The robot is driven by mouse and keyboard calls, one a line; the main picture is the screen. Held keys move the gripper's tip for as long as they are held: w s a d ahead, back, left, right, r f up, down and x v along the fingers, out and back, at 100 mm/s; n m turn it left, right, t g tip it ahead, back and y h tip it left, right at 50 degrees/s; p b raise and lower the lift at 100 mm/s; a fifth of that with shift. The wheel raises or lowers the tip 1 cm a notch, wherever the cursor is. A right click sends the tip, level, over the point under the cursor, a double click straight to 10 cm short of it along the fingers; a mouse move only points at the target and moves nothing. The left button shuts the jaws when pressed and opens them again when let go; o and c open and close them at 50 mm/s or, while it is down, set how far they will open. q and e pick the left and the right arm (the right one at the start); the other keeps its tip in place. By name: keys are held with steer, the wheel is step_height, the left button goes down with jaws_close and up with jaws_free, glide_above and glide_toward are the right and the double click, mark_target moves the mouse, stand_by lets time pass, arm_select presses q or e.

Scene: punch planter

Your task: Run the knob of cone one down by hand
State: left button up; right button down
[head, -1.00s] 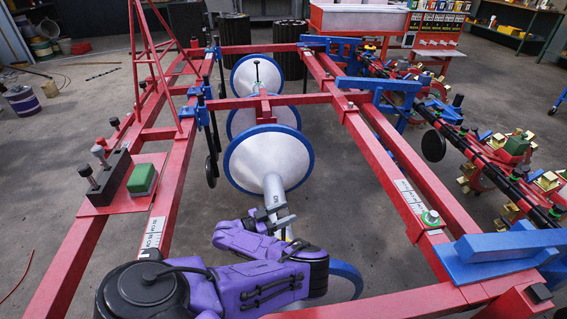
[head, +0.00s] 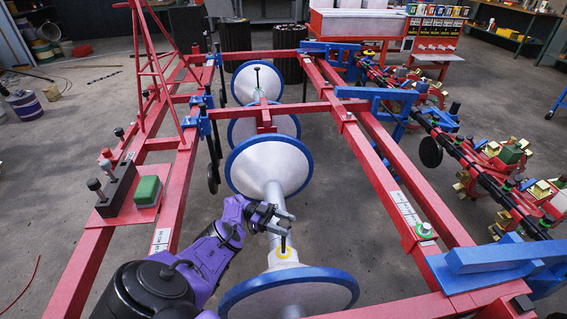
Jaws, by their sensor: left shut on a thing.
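My left gripper (head: 284,222) reaches in from the lower left on a purple arm. It is shut on the top of a thin dark upright knob stem (head: 283,243), and its fingers hide the knob's head. The stem stands above a yellow ring on a white fitting (head: 284,254), just behind the nearest white cone with a blue rim (head: 290,291). A pale grey tube (head: 273,192) runs from this fitting toward the second cone (head: 268,160). I see no number marking cone one. My right gripper is not in view.
More blue-rimmed cones stand in line behind, one with a dark upright rod (head: 257,75). Red frame beams (head: 398,190) flank them. On the left are a green block (head: 146,189) and black posts (head: 95,185); on the right is a blue bracket (head: 490,262).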

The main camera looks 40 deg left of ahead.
arm_select(q)
steer(key=shift+f+m+g+b, duration=0.2)
steer(key=shift+m+g+b, duration=0.5)
steer(key=shift+g+b, duration=0.3)
steer(key=shift+s+a+f, duration=0.3)
steer(key=shift+s, duration=0.3)
steer(key=shift+f, duration=0.1)
steer(key=shift+c, duration=0.2)
steer(key=o, duration=1)
steer(key=shift+n, duration=0.3)
steer(key=r+p, duration=0.6)
steer(key=p, duration=0.1)
steer(key=shift+s+d+r, duration=0.15)
steer(key=shift+s+r, duration=0.1)
steer(key=s+d+r+p, duration=0.2)
steer(key=s+d+p, duration=0.1)
steer(key=p, duration=0.3)
steer(key=s+d+r+p, duration=0.2)
steer(key=s+d+p, duration=0.1)
steer(key=p, duration=0.4)
steer(key=s+d+r+p, duration=0.2)
steer(key=s+p, duration=0.1)
steer(key=p, duration=0.4)
steer(key=shift+s+d+r, duration=0.35)
steer(key=shift+d+r, duration=0.05)
